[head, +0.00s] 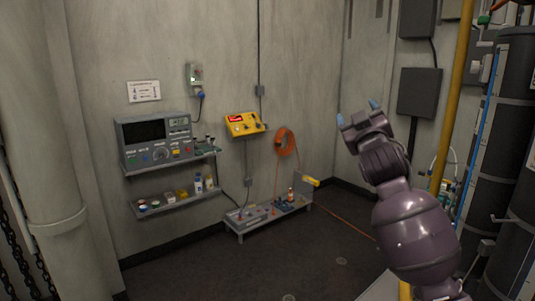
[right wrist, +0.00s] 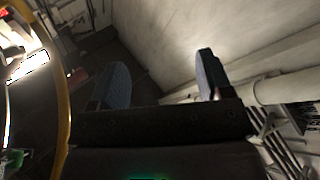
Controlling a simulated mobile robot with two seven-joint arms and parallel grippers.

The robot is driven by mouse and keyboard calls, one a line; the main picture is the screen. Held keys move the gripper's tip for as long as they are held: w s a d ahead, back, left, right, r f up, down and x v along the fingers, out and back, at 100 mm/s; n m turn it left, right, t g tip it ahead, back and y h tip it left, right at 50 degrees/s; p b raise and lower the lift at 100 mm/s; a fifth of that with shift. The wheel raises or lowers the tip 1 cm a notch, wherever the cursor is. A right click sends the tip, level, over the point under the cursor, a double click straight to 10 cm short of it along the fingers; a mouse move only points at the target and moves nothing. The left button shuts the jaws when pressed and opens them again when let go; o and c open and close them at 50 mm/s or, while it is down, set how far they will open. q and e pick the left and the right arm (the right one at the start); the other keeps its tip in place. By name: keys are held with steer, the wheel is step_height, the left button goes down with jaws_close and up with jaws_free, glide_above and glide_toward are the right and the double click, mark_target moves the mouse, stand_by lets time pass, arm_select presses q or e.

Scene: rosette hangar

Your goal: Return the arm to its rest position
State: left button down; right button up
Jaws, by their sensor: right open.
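My right arm comes in from the lower right in the head view and is raised and bent. Its gripper (head: 358,110) points up and to the left, with two blue-grey fingertips apart. In the right wrist view the gripper (right wrist: 160,85) also shows its two fingers spread, with nothing between them. It is in free air, with the bare wall behind it in the head view. My left gripper is not in view.
A grey instrument (head: 157,138) stands on a wall shelf at the left, above a lower shelf (head: 175,203) with small containers. A yellow box (head: 244,124) and an orange hose coil (head: 285,141) hang on the wall. A low bench (head: 268,215) stands below. A yellow pipe (head: 452,95) and dark cylinders (head: 505,130) are close at the right.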

steer(key=s+d+f+m+g+y, duration=0.15)
steer(key=s+f, duration=0.35)
steer(key=f, duration=0.7)
steer(key=s+f+g+b, duration=0.15)
steer(key=s+f, duration=0.35)
steer(key=f, duration=0.7)
steer(key=s+d+f+m+g+y+p, duration=0.15)
steer(key=s+f, duration=0.35)
steer(key=f, duration=0.7)
steer(key=s+d+f+m+g+h+b, duration=0.1)
steer(key=s+f+g, duration=0.5)
steer(key=s+f, duration=1.7)
steer(key=s+d+m+h, duration=0.1)
steer(key=s+d+h, duration=0.1)
steer(key=shift+d+b, duration=0.4)
steer(key=shift+d+m+g, duration=0.1)
steer(key=shift+m+g, duration=0.15)
steer(key=shift+m, duration=0.05)
